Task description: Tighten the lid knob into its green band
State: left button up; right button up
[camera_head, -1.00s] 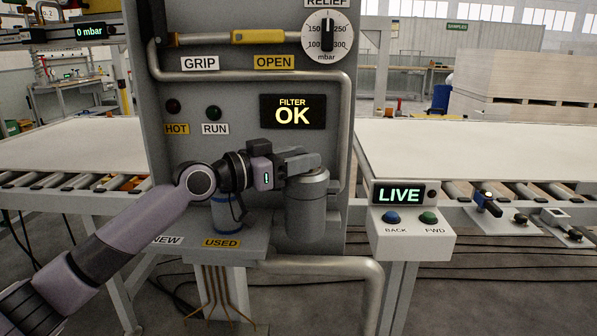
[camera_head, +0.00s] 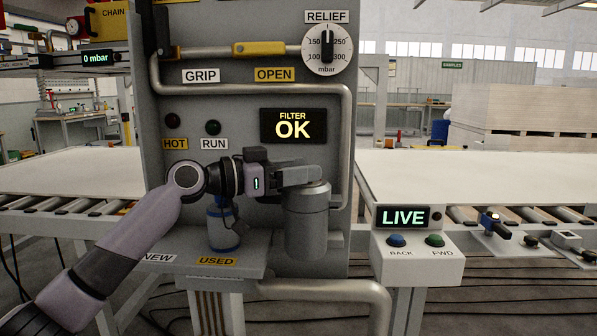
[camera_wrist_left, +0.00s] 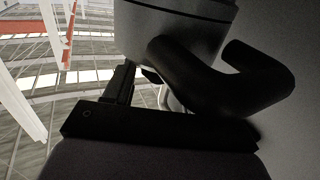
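The grey filter canister (camera_head: 306,228) stands upright against the panel in the head view. My left gripper (camera_head: 302,175) reaches level from the left across the canister's top. The lid knob is hidden or cannot be made out behind the gripper, and no green band shows. In the left wrist view a grey round body (camera_wrist_left: 170,25) fills the top, with a dark bent bar (camera_wrist_left: 225,85) below it. One black finger (camera_wrist_left: 120,85) shows beside the bar. I cannot tell whether the gripper is closed on anything. My right gripper is not in view.
A blue-based cylinder (camera_head: 223,230) stands on the grey shelf (camera_head: 240,259) left of the canister, under my left wrist. A pipe (camera_head: 350,150) runs around the panel to the right. The LIVE control box (camera_head: 416,268) stands at front right. The FILTER display (camera_head: 292,126) reads OK.

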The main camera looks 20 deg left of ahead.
pick_arm(q)
jog(key=shift+o, duration=0.3)
jog(key=shift+s+a+f, duration=0.1)
jog(key=shift+s+a, duration=0.15)
jog(key=shift+a, duration=0.05)
jog(key=b+v, duration=0.1)
jog(key=v, duration=0.5)
jog(key=shift+s+a, duration=0.15)
jog(key=shift+s, duration=0.05)
